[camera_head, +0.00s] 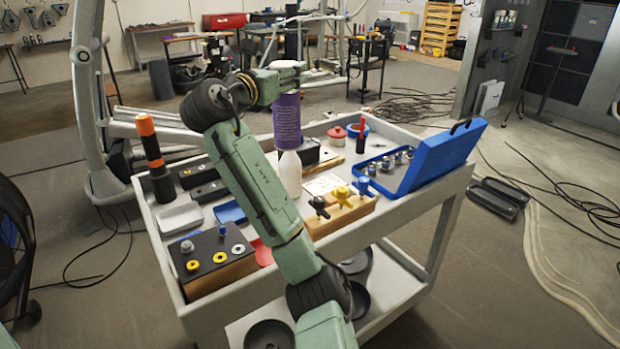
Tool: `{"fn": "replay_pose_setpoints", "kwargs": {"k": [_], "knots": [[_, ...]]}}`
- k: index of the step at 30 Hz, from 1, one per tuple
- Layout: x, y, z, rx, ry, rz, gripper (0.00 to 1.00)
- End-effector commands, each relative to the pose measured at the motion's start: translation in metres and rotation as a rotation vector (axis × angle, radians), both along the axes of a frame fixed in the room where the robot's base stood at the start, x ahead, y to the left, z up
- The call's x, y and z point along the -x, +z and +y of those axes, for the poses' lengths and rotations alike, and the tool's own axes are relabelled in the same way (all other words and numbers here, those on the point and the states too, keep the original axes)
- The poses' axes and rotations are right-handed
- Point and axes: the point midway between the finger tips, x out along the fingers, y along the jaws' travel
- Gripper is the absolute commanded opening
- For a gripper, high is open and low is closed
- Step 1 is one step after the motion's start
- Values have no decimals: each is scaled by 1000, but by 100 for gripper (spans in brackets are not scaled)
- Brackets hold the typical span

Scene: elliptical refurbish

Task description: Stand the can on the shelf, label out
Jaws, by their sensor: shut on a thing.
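The purple can (287,122) has a pale top and faint lettering on the side facing the camera. It is upright, high over the cart. My gripper (288,78) is shut on the can near its top, and the arm reaches up to it from the bottom of the picture. The can's lower end appears just above a white bottle (289,175) on the cart; I cannot tell the gap. Small shelves with items stand on a grey panel (490,58) at the upper right; I cannot tell whether one is the task's shelf.
The grey cart (404,207) holds an open blue case (437,158), wooden blocks with knobs (342,212), an orange-and-black cylinder (151,146) and small trays. A white post (88,100) stands at left. Cables lie on the floor at right. Benches stand behind.

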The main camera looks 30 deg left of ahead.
Motion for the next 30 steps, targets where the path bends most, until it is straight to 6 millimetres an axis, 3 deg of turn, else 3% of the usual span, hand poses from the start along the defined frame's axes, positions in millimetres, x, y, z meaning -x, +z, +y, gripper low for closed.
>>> {"fn": "replay_pose_setpoints", "kwargs": {"k": [10, 12, 24, 30], "knots": [[0, -110, 0, 1, 1, 0, 0], [0, -124, 0, 0, 1, -2, 0], [0, -187, 0, 2, 0, 0, 0], [0, -204, 0, 0, 0, -3, 0]]}}
